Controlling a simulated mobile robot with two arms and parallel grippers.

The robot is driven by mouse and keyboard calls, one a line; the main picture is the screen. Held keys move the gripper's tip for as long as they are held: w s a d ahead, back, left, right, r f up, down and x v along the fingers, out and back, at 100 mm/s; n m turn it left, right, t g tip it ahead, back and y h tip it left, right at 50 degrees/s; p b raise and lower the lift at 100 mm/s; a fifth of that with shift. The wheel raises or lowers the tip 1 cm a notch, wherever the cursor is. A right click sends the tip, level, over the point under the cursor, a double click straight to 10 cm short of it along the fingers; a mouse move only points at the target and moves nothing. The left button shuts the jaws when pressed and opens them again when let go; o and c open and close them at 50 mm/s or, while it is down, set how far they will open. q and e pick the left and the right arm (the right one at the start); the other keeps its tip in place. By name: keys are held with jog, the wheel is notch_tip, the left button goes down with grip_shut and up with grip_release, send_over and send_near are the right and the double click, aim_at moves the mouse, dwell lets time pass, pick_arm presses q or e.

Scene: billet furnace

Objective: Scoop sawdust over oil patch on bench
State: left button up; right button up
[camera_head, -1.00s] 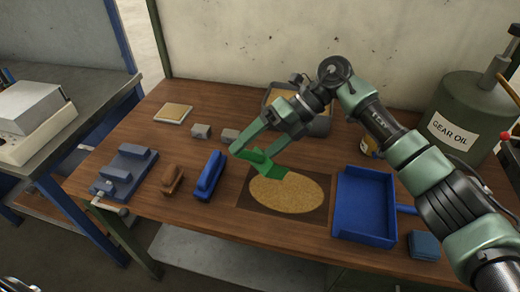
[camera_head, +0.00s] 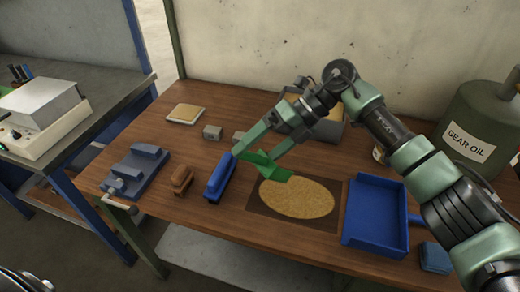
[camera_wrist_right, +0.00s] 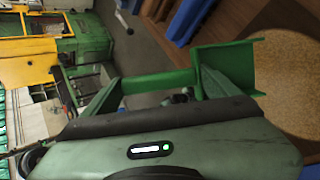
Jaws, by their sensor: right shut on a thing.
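My right gripper (camera_head: 257,155) is shut on a green scoop (camera_head: 270,168), tilted over the back left edge of a tan sawdust patch (camera_head: 300,200). The sawdust forms an oval on a darker rectangle (camera_head: 262,206) of the bench; no bare oil is clear to see inside the oval. In the right wrist view the scoop (camera_wrist_right: 228,68) is beside the sawdust (camera_wrist_right: 285,85); I cannot tell whether it touches. A grey bin (camera_head: 328,133) with sawdust stands at the back, partly hidden by my right arm. My left gripper is not in view.
On the wooden bench (camera_head: 190,225), a blue brush (camera_head: 220,178), brown brush (camera_head: 182,180) and blue-grey vice-like block (camera_head: 135,172) lie left. A blue dustpan (camera_head: 375,218) lies right of the sawdust. A gear oil can (camera_head: 478,125) stands at the back right.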

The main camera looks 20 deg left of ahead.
jog(key=shift+s+a+f+t+h, duration=0.55)
jog(key=shift+s+a+t+h, duration=0.05)
jog(key=shift+s+t+h, duration=0.15)
jog(key=shift+s, duration=0.1)
jog(key=shift+s+a+f+n+t+h+b, duration=0.3)
jog(key=shift+s+a+f+t+h+b, duration=0.15)
jog(key=shift+s+a+t+h, duration=0.15)
jog(key=shift+s+a+f+n+t+h+b, duration=0.15)
jog(key=shift+s+a+f+t+h+b, duration=0.3)
jog(key=shift+s+t+h+b, duration=0.35)
jog(key=shift+s+a+f+n+t+h+b, duration=0.15)
jog(key=shift+s+a+f+t+h+b, duration=0.25)
jog(key=shift+t+b, duration=0.55)
